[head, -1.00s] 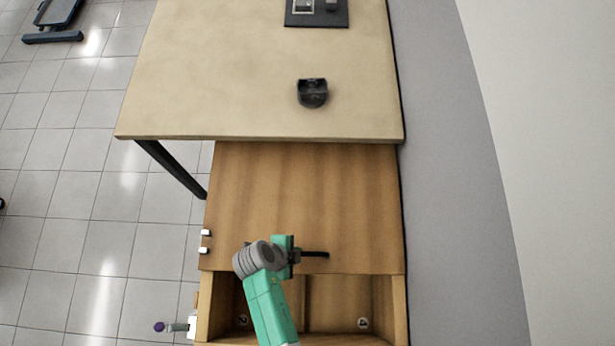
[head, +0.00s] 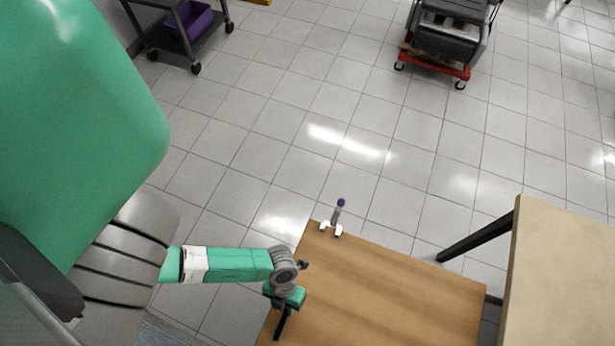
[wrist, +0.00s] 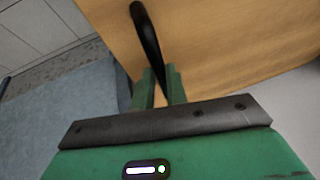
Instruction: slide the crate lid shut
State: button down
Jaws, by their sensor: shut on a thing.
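The wooden crate lid (head: 390,295) fills the lower middle of the head view and the top of the wrist view (wrist: 225,40). Its left edge has floor beside it, and no open compartment shows in the visible part. My gripper (head: 286,303) is at the lid's left end, shut on the black lid handle (head: 280,325). In the wrist view, the green fingers (wrist: 158,80) close on the handle (wrist: 147,35). Two white tabs (head: 331,229) on the lid's far side sit close to a purple-tipped latch lever (head: 338,210). The crate's near part is out of frame.
A tan table (head: 565,280) with a dark leg (head: 478,236) stands at the right. Tiled floor is clear beyond the lid. A cart with a purple bin (head: 187,24) and a red wheeled dolly (head: 437,65) stand farther back.

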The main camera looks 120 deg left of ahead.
jog(key=shift+s, duration=0.15)
jog(key=c, duration=1.4)
grip_release()
jog(key=shift+s+d, duration=0.1)
jog(key=shift+s, duration=0.05)
jog(key=shift+r, duration=0.35)
jog(key=v, duration=0.7)
jog(key=shift+p, duration=0.45)
